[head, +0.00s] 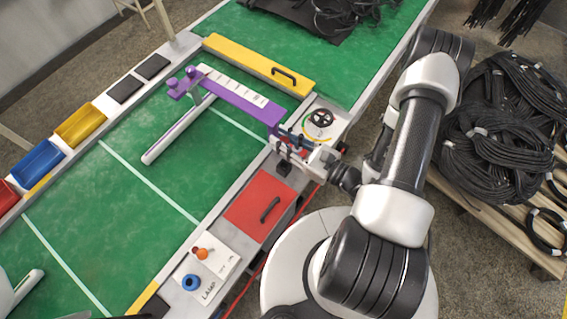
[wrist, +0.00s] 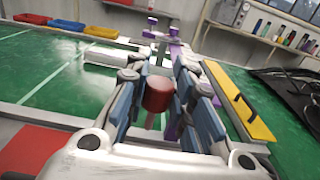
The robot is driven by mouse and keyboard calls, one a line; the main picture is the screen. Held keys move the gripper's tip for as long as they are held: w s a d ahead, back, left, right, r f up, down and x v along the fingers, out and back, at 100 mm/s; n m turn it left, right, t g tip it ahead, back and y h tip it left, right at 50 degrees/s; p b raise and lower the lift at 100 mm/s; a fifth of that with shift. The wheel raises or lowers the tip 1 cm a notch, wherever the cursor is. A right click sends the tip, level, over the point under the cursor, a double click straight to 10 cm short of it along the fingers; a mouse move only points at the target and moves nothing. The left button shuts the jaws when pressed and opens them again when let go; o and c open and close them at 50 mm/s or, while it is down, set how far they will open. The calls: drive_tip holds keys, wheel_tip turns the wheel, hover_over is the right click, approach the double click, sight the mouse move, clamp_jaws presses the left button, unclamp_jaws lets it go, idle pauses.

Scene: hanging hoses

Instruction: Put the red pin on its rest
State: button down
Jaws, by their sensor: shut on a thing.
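The red pin (wrist: 158,94) shows in the wrist view as a red cylindrical head on a paler, thinner stem, upright between the blue finger pads. My gripper (wrist: 165,100) is shut on it. In the head view my gripper (head: 292,142) is at the near end of a purple arm with a pale marked strip (head: 236,91), over the belt's near edge. The pin is mostly hidden there by the fingers. Purple upright posts (head: 186,83) stand at the arm's far end. I cannot tell which part is the pin's rest.
A black handwheel (head: 320,118) is close right of my gripper. A yellow panel with a handle (head: 257,65) lies beyond, and a red panel (head: 260,204) nearer. The green belt (head: 110,215) is largely clear.

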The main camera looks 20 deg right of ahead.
sight(284, 161)
wheel_tip(284, 161, down, 12)
drive_tip(key=b, duration=0.3)
drive_tip(key=shift+r, duration=0.1)
drive_tip(key=shift+b, duration=0.35)
drive_tip(key=shift+f, duration=0.25)
drive_tip(key=c, duration=1.8)
unclamp_jaws()
drive_tip(key=shift+f, duration=0.1)
drive_tip(key=shift+c, duration=0.2)
drive_tip(key=o, duration=0.4)
drive_tip(key=shift+o, duration=0.2)
